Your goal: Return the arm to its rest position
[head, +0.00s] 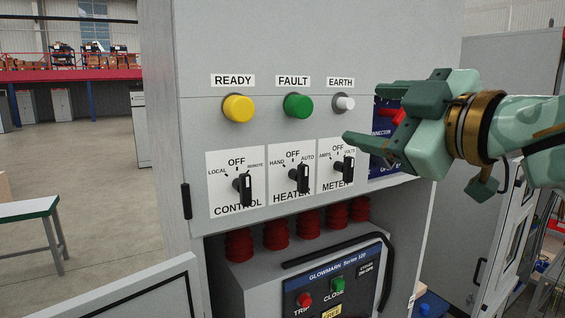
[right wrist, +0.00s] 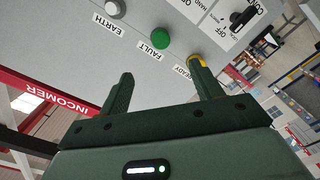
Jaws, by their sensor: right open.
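My right gripper (head: 358,113) is open and empty in front of the right side of the grey cabinet panel (head: 210,150) in the head view. Its two fingers point left, near the white EARTH button (head: 344,103) and the METER switch (head: 346,168). In the right wrist view the open fingers (right wrist: 158,92) point at the panel, with the green FAULT button (right wrist: 160,38) between and beyond them. One fingertip overlaps the yellow READY button (right wrist: 194,62) in that view. I cannot tell any contact. My left gripper is not in view.
The panel also carries the CONTROL switch (head: 243,188) and HEATER switch (head: 302,178). Below is an open compartment with red insulators (head: 277,234) and a breaker unit (head: 330,280). An open door (head: 150,290) stands at lower left. A table (head: 30,208) is farther left, with open floor around it.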

